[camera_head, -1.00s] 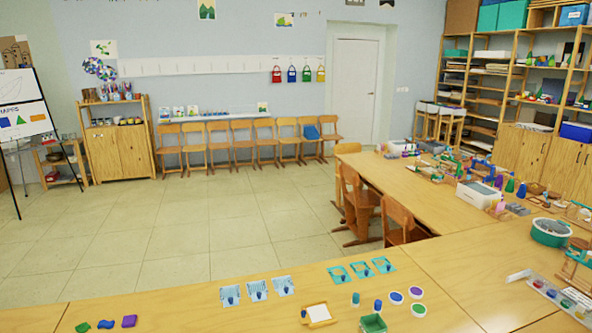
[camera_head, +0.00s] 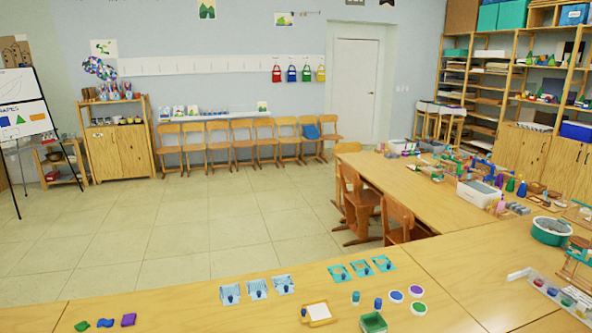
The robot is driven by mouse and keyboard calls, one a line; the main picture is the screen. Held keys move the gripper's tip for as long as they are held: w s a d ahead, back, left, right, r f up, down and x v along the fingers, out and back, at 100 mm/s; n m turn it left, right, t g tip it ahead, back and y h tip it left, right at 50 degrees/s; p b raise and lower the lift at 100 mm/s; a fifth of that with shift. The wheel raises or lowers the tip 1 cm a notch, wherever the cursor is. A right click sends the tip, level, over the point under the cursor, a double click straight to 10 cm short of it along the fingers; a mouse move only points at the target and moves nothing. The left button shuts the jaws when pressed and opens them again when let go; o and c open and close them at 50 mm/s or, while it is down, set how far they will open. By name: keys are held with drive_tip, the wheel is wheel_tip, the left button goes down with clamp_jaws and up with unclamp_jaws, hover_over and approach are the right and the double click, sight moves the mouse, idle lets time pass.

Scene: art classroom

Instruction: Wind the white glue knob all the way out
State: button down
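I cannot make out a white glue knob in this view; things on the tables are too small to tell. A teal and white round tub (camera_head: 552,231) stands on the right table. A small pale pink bottle (camera_head: 501,207) stands farther back, near a white box (camera_head: 479,194). A small teal bottle (camera_head: 355,298) and a blue one (camera_head: 378,305) stand on the near table. I cannot tell whether any of these carries the knob. My gripper is not in view.
The near table (camera_head: 180,305) also holds a green tray (camera_head: 362,323), a small wooden frame and several cards. A long tray of paint pots (camera_head: 550,291) lies at the right. Wooden chairs (camera_head: 398,215) stand beside the long table (camera_head: 405,182). The tiled floor (camera_head: 190,225) is open.

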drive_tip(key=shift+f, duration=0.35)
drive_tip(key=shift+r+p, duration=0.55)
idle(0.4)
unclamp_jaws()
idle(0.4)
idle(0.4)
